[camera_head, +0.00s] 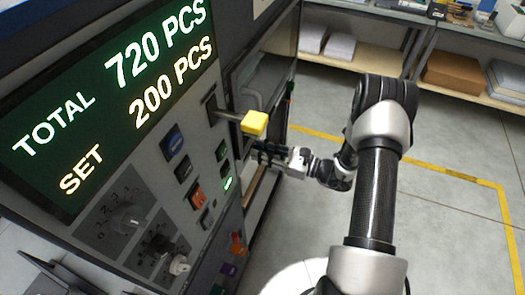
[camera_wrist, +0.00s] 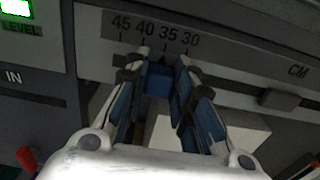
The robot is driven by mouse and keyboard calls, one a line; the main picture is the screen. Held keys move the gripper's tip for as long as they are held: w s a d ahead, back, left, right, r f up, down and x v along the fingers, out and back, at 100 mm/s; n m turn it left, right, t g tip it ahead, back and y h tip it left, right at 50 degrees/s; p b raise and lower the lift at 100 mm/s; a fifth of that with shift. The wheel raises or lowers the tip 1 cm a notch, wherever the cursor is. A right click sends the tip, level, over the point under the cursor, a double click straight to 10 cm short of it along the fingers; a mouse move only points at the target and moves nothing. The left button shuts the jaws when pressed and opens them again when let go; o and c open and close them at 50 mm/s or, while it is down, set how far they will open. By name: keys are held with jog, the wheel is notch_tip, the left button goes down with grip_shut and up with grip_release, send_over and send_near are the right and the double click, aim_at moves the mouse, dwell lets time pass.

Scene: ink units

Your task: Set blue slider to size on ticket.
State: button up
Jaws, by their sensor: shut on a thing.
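The blue slider (camera_wrist: 159,82) shows in the wrist view between my fingertips, just below a scale marked 45, 40, 35 and 30 (camera_wrist: 155,32). It sits near the 35 and 40 marks; my fingers partly hide it, so I cannot tell its exact mark. My gripper (camera_wrist: 161,68) is shut on the slider, one finger on each side. In the head view my gripper (camera_head: 262,154) is against the machine's side, below the yellow handle, and the slider is hidden. No readable ticket shows in either view.
A yellow-ended lever (camera_head: 254,122) juts out just above my gripper. The panel has several knobs and buttons, with a display (camera_head: 100,90) reading total 720 and set 200. A dark block (camera_wrist: 283,100) is right of the scale near CM. Open floor lies to the right.

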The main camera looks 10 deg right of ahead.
aim_at(254, 141)
grip_shut()
jog(key=shift+w+d+b, duration=0.5)
jog(key=shift+w+d, duration=0.4)
jog(key=shift+w, duration=0.3)
jog(key=shift+r, duration=0.1)
jog(key=o, duration=0.7)
grip_release()
jog(key=shift+w, duration=0.1)
jog(key=shift+o, duration=0.3)
